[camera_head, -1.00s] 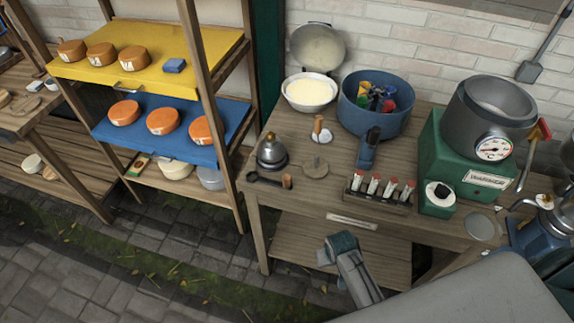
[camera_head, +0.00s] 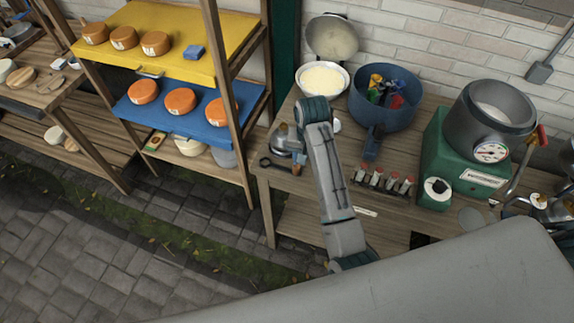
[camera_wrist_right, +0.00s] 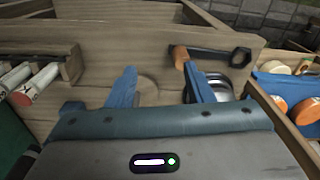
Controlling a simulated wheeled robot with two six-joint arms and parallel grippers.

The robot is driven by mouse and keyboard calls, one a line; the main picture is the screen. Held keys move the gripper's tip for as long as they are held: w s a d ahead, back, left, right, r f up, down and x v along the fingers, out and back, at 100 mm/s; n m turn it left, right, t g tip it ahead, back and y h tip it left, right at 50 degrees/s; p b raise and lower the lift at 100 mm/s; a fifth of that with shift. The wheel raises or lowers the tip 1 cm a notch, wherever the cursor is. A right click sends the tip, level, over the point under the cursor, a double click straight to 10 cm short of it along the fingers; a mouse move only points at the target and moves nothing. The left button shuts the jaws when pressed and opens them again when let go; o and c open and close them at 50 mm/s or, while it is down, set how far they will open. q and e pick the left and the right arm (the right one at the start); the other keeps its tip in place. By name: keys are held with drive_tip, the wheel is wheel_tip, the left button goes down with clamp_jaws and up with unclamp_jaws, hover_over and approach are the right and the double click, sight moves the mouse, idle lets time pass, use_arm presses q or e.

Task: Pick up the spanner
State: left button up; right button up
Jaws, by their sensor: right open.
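The spanner lies on the wooden workbench near its front left corner. Its dark ring end (camera_head: 268,163) shows in the head view beside the arm. In the right wrist view its dark shaft (camera_wrist_right: 212,53) and orange-brown handle (camera_wrist_right: 180,58) lie just beyond the right-hand finger, apart from the jaws. My right gripper (camera_wrist_right: 159,70) is open and empty, its two blue fingers spread over the bench. My left gripper is not in view.
A metal kettle (camera_head: 284,140) stands close beside the spanner, partly hidden by my arm. A rack of red-capped tubes (camera_head: 385,181) and a blue pot (camera_head: 384,100) are to the right. Cheese shelves with a blue board (camera_head: 160,122) stand left.

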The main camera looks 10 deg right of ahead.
sight(296, 167)
drive_tip(key=w+r, duration=0.1)
drive_tip(key=w+a+r, duration=0.1)
drive_tip(key=shift+w+a+r, duration=0.15)
drive_tip(key=shift+a+r, duration=0.15)
drive_tip(key=shift+r, duration=0.1)
drive_tip(key=shift+w+a+f, duration=0.1)
drive_tip(key=shift+f, duration=0.15)
wheel_tip(296, 167, down, 4)
drive_tip(key=shift+f, duration=0.1)
wheel_tip(296, 167, down, 4)
drive_tip(key=p, duration=0.2)
drive_tip(key=shift+w+a+f+p, duration=0.15)
drive_tip(key=shift+f+p, duration=0.1)
drive_tip(key=shift+p, duration=0.15)
drive_tip(key=shift+f, duration=0.6)
drive_tip(key=c, duration=1)
